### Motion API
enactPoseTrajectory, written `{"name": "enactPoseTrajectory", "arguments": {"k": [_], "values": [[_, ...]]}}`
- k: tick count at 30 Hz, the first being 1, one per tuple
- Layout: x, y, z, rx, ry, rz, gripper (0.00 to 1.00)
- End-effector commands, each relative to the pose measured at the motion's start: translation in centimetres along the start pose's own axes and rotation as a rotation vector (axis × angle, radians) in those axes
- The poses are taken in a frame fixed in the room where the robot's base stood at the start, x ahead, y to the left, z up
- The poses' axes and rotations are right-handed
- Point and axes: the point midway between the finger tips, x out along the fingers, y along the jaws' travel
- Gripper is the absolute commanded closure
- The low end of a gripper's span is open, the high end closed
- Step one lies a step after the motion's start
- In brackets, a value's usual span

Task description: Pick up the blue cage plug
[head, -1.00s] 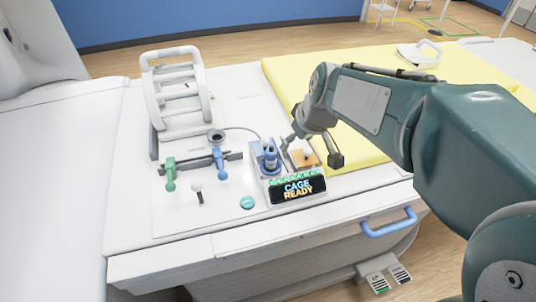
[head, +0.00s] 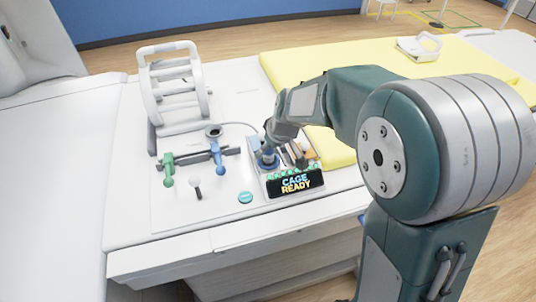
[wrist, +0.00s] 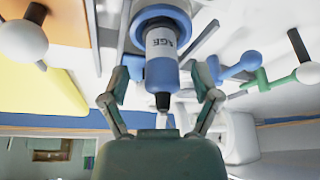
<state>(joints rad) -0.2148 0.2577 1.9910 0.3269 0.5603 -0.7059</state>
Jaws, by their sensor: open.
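The blue cage plug (wrist: 161,68) stands between my open fingers in the wrist view, with a white band lettered "AGE" and a dark tip. In the head view the blue plug (head: 268,158) sits in the panel box above the "CAGE READY" display (head: 295,183), partly covered by my gripper. My gripper (wrist: 161,98) has one finger on each side of the plug, and a gap shows on both sides. Its fingers are hard to make out in the head view.
A blue-handled lever (head: 217,155) and a green-handled lever (head: 168,170) stand left of the box. A white ladder-like cage frame (head: 175,85) stands behind them. A yellow mat (head: 375,75) lies behind my arm. A teal button (head: 245,197) is left of the display.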

Motion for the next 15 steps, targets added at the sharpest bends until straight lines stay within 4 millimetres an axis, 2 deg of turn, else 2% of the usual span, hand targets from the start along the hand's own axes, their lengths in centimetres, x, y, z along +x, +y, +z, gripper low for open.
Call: {"name": "enactPoseTrajectory", "arguments": {"k": [3,6,13,14,15], "values": [[1.9,-0.2,0.2,0.000,-0.004,-0.001,0.20],[2.8,-0.3,0.1,-0.001,-0.003,0.000,0.20],[2.9,-0.2,0.1,-0.001,-0.001,0.001,0.20],[2.9,-0.2,0.1,-0.001,-0.001,0.001,0.29],[2.9,-0.2,0.1,-0.001,-0.001,0.001,0.47]]}}
